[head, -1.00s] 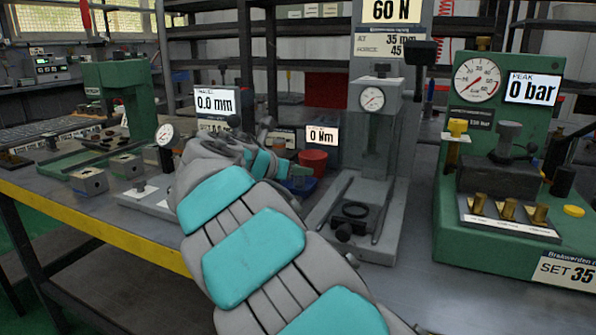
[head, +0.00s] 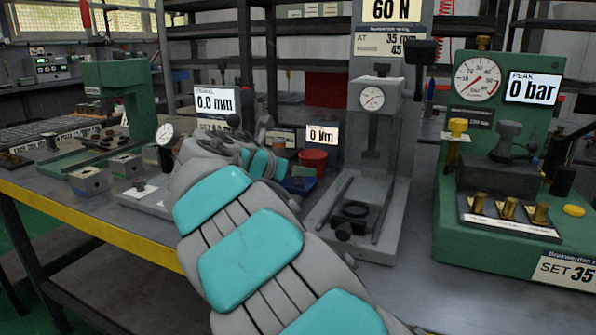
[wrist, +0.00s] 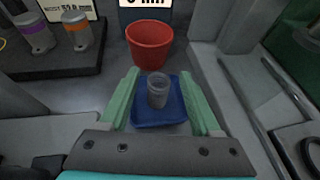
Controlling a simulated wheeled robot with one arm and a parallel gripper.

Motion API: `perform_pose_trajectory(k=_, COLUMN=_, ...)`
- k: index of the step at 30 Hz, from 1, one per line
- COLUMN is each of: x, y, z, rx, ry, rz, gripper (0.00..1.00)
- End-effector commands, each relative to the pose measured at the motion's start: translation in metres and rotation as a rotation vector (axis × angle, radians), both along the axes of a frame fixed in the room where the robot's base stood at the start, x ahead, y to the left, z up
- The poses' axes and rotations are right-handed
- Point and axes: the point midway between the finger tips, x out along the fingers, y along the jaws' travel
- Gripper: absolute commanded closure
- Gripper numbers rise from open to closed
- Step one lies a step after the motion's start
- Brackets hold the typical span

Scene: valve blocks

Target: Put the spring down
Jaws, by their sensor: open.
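A grey, cylinder-shaped spring (wrist: 158,90) stands upright in a small blue tray (wrist: 150,120) in the wrist view. My gripper (wrist: 160,73) has its two green fingers spread wide, one on each side of the spring. There are clear gaps between the fingers and the spring. In the head view the blue tray (head: 299,187) shows just past the end of my arm, and my fingers are mostly hidden there by my wrist.
A red cup (wrist: 149,45) stands just behind the tray. A dark block (wrist: 55,60) with purple-banded and orange-banded cylinders is at the left. The grey spring tester (head: 375,150) stands close on the right, and a green pressure rig (head: 500,215) lies farther right.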

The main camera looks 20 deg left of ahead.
Motion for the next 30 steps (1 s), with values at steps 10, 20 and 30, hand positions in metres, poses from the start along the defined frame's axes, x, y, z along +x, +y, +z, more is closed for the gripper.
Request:
perform_pose_trajectory(k=10, x=-0.062, y=0.019, z=0.028, rx=0.0, ry=-0.002, rz=0.004, gripper=0.36)
perform_pose_trajectory(k=20, x=-0.099, y=0.029, z=0.044, rx=0.001, ry=-0.002, rz=0.004, gripper=0.36)
perform_pose_trajectory(k=30, x=-0.102, y=0.029, z=0.045, rx=0.001, ry=-0.001, rz=0.003, gripper=0.36)
